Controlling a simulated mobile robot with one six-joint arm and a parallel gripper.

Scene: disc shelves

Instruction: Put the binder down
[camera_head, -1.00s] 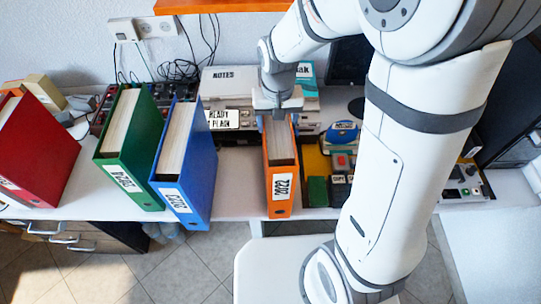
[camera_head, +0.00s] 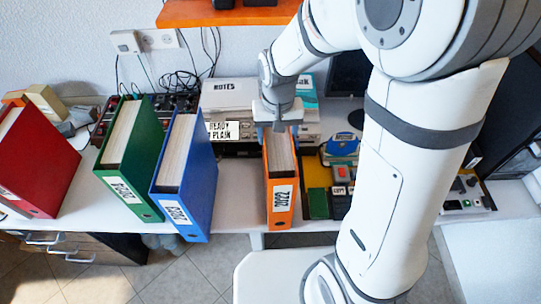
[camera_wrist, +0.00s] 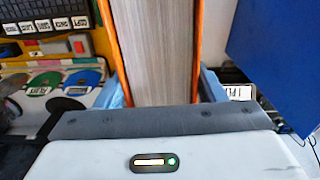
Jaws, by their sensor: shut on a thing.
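The orange binder (camera_head: 281,196) stands upright near the front edge of the desk, its 2022 label facing the head camera. My gripper (camera_head: 278,126) is shut on its top from above. In the wrist view, the blue fingers of my gripper (camera_wrist: 163,90) lie on both sides of the binder (camera_wrist: 158,45), with its page block between orange covers. I cannot tell whether its bottom touches the desk (camera_head: 237,190).
A blue binder (camera_head: 189,185) and a green binder (camera_head: 124,150) stand to the left, with a gap of bare desk before the orange one. A red binder (camera_head: 40,165) leans farther left. A yellow tray (camera_head: 318,172) of small items lies close on the right.

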